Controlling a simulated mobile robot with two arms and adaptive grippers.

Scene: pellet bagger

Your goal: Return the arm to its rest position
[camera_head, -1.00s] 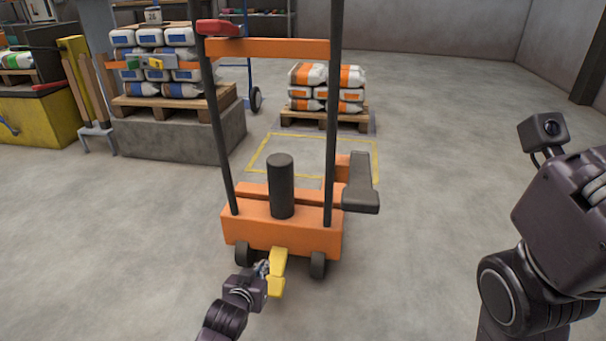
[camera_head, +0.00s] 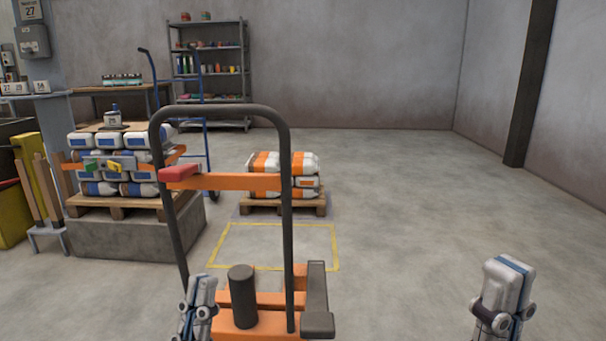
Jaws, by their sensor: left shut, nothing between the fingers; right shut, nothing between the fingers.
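My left gripper (camera_head: 198,292) stands upright at the bottom, shut and empty, in front of the left post of the orange lift truck (camera_head: 262,325). I cannot tell whether it touches the truck. My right gripper (camera_head: 506,283) stands upright at the lower right, shut and empty, over open floor. Most of both arms is below the picture. The truck has a black hoop frame, an orange crossbar with a red block (camera_head: 180,173), and a black cylinder (camera_head: 243,297). Its lower front is out of view.
A pallet of white and orange bags (camera_head: 283,165) stands behind a yellow floor outline (camera_head: 337,246). White and blue bags are on a pallet over a grey block (camera_head: 130,240) at left. Shelves (camera_head: 212,70) stand at the back wall. The floor at right is clear.

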